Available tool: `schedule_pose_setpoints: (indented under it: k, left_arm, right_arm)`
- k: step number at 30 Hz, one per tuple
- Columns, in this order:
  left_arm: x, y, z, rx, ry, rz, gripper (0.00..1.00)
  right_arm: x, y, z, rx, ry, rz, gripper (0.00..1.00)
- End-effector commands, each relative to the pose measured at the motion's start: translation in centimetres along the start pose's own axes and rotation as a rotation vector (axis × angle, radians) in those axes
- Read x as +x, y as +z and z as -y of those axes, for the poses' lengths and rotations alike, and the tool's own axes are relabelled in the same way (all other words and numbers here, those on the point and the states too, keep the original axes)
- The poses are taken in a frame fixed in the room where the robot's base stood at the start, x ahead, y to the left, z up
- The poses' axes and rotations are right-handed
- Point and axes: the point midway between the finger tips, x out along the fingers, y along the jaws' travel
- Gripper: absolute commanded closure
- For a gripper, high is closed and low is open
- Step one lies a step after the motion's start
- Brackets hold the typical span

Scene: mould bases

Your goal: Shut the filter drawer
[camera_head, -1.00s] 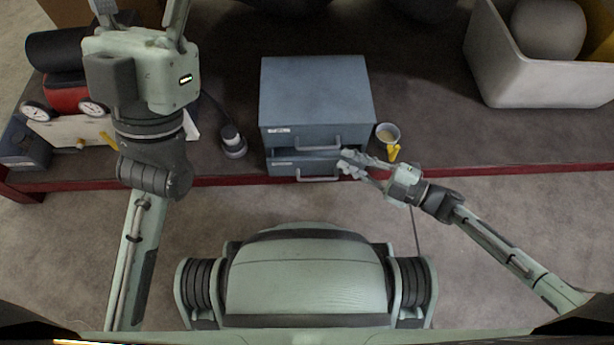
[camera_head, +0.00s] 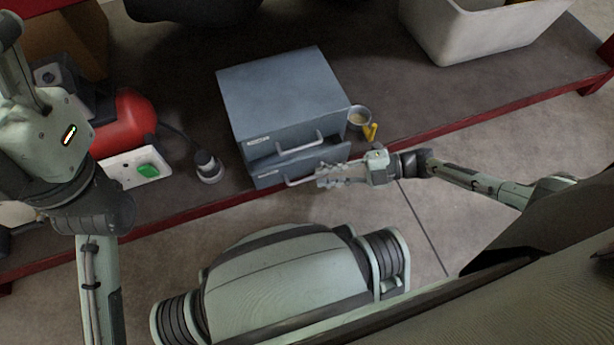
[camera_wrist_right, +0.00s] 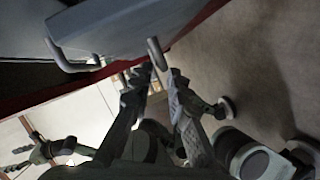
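The blue-grey cabinet (camera_head: 280,90) stands on the dark shelf and has two stacked drawers. The lower drawer (camera_head: 312,163) sticks out a little beyond the upper one, toward me. A bar handle (camera_head: 288,184) is on its front. My right gripper (camera_head: 322,178) is at the right part of that front, close to the handle. In the right wrist view a handle (camera_wrist_right: 155,55) lies just ahead of my parted fingers (camera_wrist_right: 157,88); contact cannot be told. My left gripper (camera_head: 15,75) is at the far left, partly cut off, away from the cabinet.
A cup (camera_head: 359,117) with a yellow item beside it stands right of the cabinet. A dark cylindrical device (camera_head: 208,166) stands to its left. A red object (camera_head: 130,122) and a white box (camera_head: 125,168) lie further left. A white bin (camera_head: 480,35) is at the back right.

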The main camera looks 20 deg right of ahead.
Motion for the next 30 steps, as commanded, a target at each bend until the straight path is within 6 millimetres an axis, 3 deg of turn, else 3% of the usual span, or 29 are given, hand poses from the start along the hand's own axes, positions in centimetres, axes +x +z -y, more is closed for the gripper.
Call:
schedule_pose_setpoints:
  k: [3,9,19,24,30]
  left_arm:
    - [0.0,0.0,0.0,0.001,0.004,-0.003,0.42]
    - [0.0,0.1,0.0,0.001,0.008,-0.005,0.42]
    - [0.0,0.1,0.0,0.001,0.009,-0.006,0.42]
    - [0.0,0.1,0.0,0.001,0.009,-0.006,0.42]
    - [0.0,0.1,0.0,0.001,0.009,-0.006,0.42]
  right_arm:
    - [2.1,0.0,0.0,0.0,0.002,-0.002,0.83]
    - [4.2,0.0,0.0,-0.002,0.001,0.0,0.83]
    - [4.7,0.0,-0.1,-0.001,0.001,0.001,0.83]
    - [4.7,0.0,-0.1,-0.001,0.001,0.001,1.0]
    - [4.7,0.0,-0.1,-0.001,0.001,0.001,1.0]
